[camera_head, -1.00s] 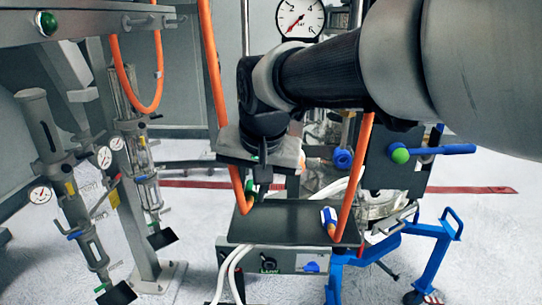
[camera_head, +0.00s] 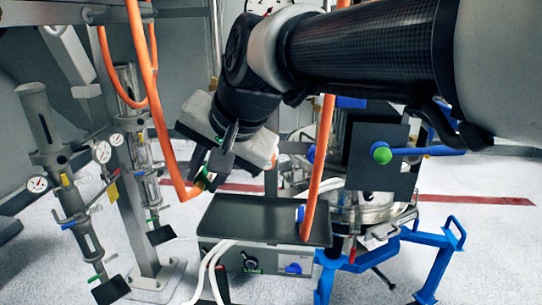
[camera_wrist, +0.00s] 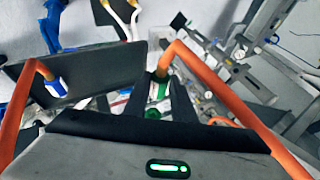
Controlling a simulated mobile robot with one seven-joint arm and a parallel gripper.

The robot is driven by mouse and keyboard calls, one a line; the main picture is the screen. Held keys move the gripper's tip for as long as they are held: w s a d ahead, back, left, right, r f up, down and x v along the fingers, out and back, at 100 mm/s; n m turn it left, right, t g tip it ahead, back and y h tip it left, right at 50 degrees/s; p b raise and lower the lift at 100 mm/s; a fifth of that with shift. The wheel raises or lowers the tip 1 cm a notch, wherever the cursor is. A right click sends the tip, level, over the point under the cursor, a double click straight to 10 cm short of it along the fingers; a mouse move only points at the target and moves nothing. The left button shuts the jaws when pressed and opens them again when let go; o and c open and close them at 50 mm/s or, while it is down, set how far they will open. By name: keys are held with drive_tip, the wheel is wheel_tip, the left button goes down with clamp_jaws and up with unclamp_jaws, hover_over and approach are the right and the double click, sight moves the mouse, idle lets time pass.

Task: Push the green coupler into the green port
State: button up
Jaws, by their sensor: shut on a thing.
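My gripper (camera_head: 210,168) is shut on the green coupler (camera_head: 199,185) at the end of an orange hose, left of and above the black-topped box. The wrist view shows the coupler's green and white body (camera_wrist: 153,112) at the fingers, with the hose running from it. The coupler is partly hidden by the fingers in the head view. The green port (camera_head: 249,263) appears as a small dark fitting with a green mark low on the box's front, clear of the coupler.
A blue port (camera_head: 293,268) is right of the green one. White cables (camera_head: 213,265) hang at the box's left front. A blue frame (camera_head: 440,262) is on the right.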

drive_tip(key=w+p, duration=0.1)
drive_tip(key=w, duration=0.6)
drive_tip(key=shift+d, duration=0.3)
idle(0.3)
drive_tip(key=shift+w, duration=0.15)
idle(0.6)
drive_tip(key=o, duration=1.1)
drive_tip(key=shift+c, duration=0.2)
drive_tip(key=v, duration=1.6)
drive_tip(key=s+d+f+n+h+p, duration=0.1)
drive_tip(key=s+d+f+h, duration=0.1)
drive_tip(key=s+d+f, duration=0.4)
drive_tip(key=s+d+f+n+h+p, duration=0.1)
drive_tip(key=s+d+f, duration=0.4)
drive_tip(key=d+f, duration=0.8)
drive_tip(key=shift+s+h+p, duration=0.4)
drive_tip(key=shift+h+p, duration=0.1)
drive_tip(key=shift+h, duration=0.7)
